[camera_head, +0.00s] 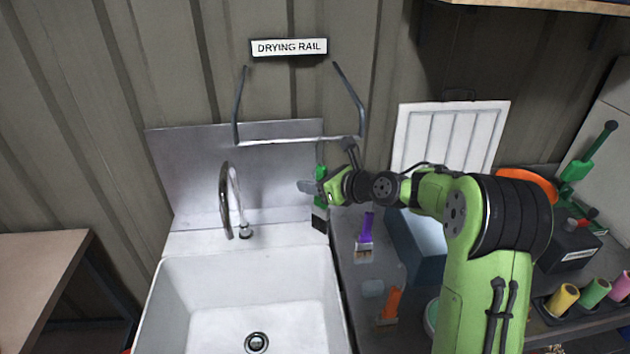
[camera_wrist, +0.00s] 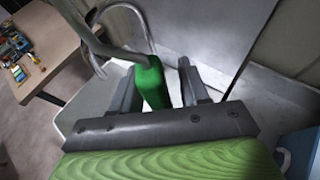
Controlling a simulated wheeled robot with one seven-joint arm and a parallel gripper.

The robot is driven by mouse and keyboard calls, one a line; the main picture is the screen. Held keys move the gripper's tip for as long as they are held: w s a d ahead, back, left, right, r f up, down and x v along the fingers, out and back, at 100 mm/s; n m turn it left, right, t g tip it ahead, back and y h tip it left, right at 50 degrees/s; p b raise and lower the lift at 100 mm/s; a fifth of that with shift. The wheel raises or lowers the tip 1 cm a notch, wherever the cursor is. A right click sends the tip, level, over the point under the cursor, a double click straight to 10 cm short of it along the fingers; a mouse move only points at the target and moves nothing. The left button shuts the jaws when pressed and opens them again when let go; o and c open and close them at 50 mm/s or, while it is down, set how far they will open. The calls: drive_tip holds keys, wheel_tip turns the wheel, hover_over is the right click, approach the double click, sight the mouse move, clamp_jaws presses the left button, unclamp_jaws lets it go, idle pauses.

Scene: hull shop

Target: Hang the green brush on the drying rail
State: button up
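The green brush (camera_head: 320,213) is upright, bristles down, above the right rear corner of the sink. My gripper (camera_head: 312,187) is around the handle. In the wrist view, the fingers (camera_wrist: 158,68) are apart, with a gap between handle and right finger. My gripper partly hides the brush.
The sink (camera_head: 190,290) and its faucet (camera_head: 227,200) lie below the rail. A purple brush (camera_head: 364,240), an orange brush (camera_head: 390,305) and a blue bin (camera_head: 415,262) are on the right counter. A white ribbed panel (camera_head: 450,135) stands behind my arm. A table (camera_head: 40,265) is at left.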

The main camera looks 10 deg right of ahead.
drive_tip(key=shift+o, duration=0.4)
drive_tip(key=v, duration=1.6)
drive_tip(key=s+a+f+n+g+h+b, duration=0.1)
drive_tip(key=s+a+n+g+h, duration=0.15)
drive_tip(key=s+n, duration=0.45)
drive_tip(key=s+a+f+n+g+h, duration=0.1)
drive_tip(key=s+a+n+h, duration=0.3)
drive_tip(key=n, duration=0.4)
drive_tip(key=s+d+f+n+h, duration=0.1)
drive_tip(key=s+d+n, duration=0.1)
drive_tip(key=s+n, duration=0.4)
drive_tip(key=s+d+f+n+g+h, duration=0.1)
drive_tip(key=s+d+f+n, duration=0.1)
drive_tip(key=s+n, duration=0.4)
drive_tip(key=s, duration=0.4)
drive_tip(key=shift+d+n+h+b, duration=0.2)
drive_tip(key=shift+n+h+b, duration=0.1)
drive_tip(key=shift+h+b, duration=0.1)
